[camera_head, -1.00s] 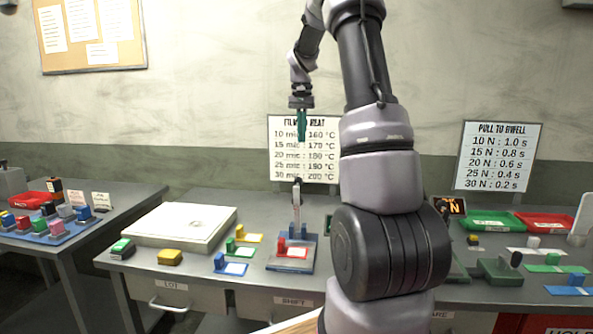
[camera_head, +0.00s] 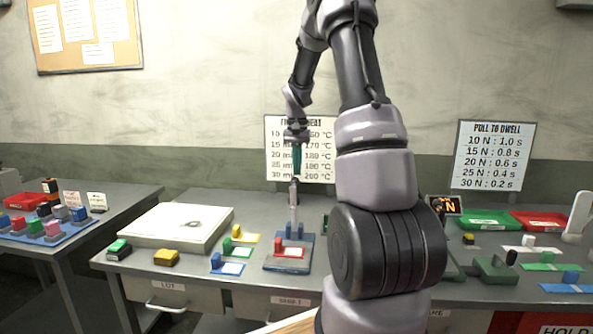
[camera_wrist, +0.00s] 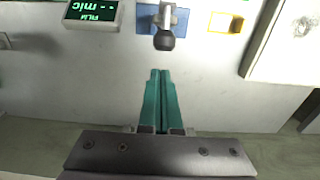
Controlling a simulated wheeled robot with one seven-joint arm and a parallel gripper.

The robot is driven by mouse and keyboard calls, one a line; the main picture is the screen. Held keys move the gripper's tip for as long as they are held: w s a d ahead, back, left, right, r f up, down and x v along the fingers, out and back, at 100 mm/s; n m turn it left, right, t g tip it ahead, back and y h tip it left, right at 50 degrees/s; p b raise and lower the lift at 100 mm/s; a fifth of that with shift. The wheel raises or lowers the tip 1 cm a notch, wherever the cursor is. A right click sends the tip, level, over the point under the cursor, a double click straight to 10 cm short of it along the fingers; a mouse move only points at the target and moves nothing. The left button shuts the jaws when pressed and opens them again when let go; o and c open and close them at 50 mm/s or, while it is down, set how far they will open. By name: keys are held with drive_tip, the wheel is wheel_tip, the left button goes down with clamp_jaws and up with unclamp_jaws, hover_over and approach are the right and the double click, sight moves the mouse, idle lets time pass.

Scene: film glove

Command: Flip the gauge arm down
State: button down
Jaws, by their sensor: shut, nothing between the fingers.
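The gauge arm (camera_head: 293,206) stands upright on a blue base (camera_head: 273,262), which also carries a red block (camera_head: 290,251) and a blue block. In the wrist view the arm is seen from above, its dark round knob (camera_wrist: 164,41) toward my fingers and the blue base (camera_wrist: 178,21) behind it. My gripper (camera_head: 296,176) has slim teal fingers pointing down, just above the top of the arm in the head view. In the wrist view my gripper (camera_wrist: 160,73) is shut and empty, with a visible gap in the picture between its fingertips and the knob.
A display reading "FILM -- mic" (camera_wrist: 93,13) is beside the base. Yellow, green and blue blocks on small plates stand left of it, near a white flat box (camera_head: 175,228). A film heat sign (camera_head: 275,160) is behind. My own arm hides the bench's middle right.

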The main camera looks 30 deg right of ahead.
drive_tip(key=shift+s+a+f, duration=0.25)
drive_tip(key=shift+s+a, duration=0.15)
drive_tip(key=shift+s, duration=0.15)
